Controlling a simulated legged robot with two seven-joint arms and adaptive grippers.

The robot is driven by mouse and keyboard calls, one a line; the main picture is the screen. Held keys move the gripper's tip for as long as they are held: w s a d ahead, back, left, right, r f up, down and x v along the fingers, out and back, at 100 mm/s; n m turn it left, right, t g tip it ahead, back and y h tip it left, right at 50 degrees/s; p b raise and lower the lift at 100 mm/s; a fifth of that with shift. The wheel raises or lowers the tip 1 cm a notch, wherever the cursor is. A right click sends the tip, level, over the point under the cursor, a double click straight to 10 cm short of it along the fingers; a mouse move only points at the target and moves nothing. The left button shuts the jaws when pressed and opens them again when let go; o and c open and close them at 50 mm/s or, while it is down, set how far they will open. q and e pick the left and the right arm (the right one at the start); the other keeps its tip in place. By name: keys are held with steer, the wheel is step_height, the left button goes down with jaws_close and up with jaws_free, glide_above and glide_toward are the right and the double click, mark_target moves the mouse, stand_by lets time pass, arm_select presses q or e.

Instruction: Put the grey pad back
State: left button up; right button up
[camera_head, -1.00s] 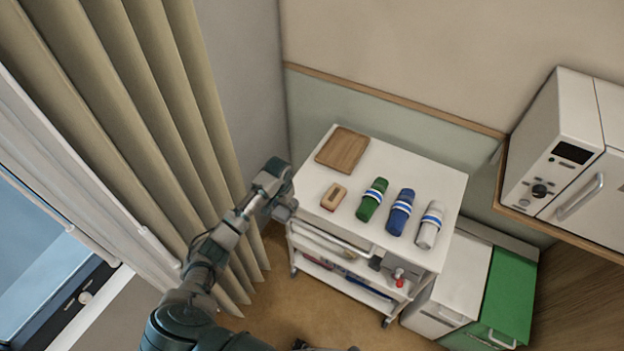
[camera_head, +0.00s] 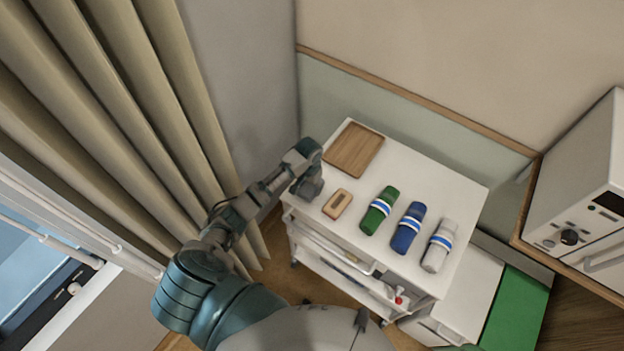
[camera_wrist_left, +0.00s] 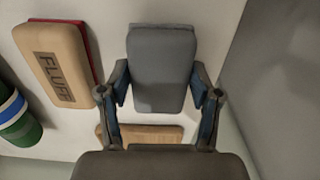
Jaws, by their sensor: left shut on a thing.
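The grey pad (camera_wrist_left: 162,62) is between the two fingers of my left gripper (camera_wrist_left: 160,92) in the left wrist view. The gripper is shut on it. In the head view my left gripper (camera_head: 308,190) is over the left edge of the white cart top (camera_head: 400,176), left of a tan block (camera_head: 337,203). The pad cannot be made out there. I cannot tell whether the pad touches the cart top. The tan block, marked FLUFF with a red edge, also shows in the left wrist view (camera_wrist_left: 58,68), apart from the pad. My right gripper is not in view.
A wooden tray (camera_head: 355,150) lies at the cart's back left corner. A green roll (camera_head: 379,212), a blue roll (camera_head: 408,230) and a white roll (camera_head: 438,247) lie to the right. Curtains (camera_head: 150,110) hang left of my arm. The cart top's back right is bare.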

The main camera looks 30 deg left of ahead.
mark_target(310, 185)
arm_select(q)
steer(key=shift+s+d+f, duration=0.1)
steer(key=shift+s+f, duration=0.05)
steer(key=shift+f, duration=0.4)
steer(key=shift+w+f, duration=0.2)
steer(key=shift+w, duration=0.05)
steer(key=shift+c, duration=0.4)
steer(key=shift+w+a+f, duration=0.15)
steer(key=shift+a, duration=0.05)
steer(key=shift+c, duration=0.5)
steer(key=o, duration=1.2)
steer(key=shift+d, duration=0.1)
steer(key=shift+d+r, duration=0.15)
steer(key=shift+r, duration=0.15)
steer(key=r, duration=0.5)
steer(key=r+b, duration=0.1)
steer(key=r, duration=0.4)
steer(key=shift+a+r, duration=0.2)
steer(key=shift+r, duration=0.1)
steer(key=shift+d+r, duration=0.1)
steer(key=shift+r, duration=0.45)
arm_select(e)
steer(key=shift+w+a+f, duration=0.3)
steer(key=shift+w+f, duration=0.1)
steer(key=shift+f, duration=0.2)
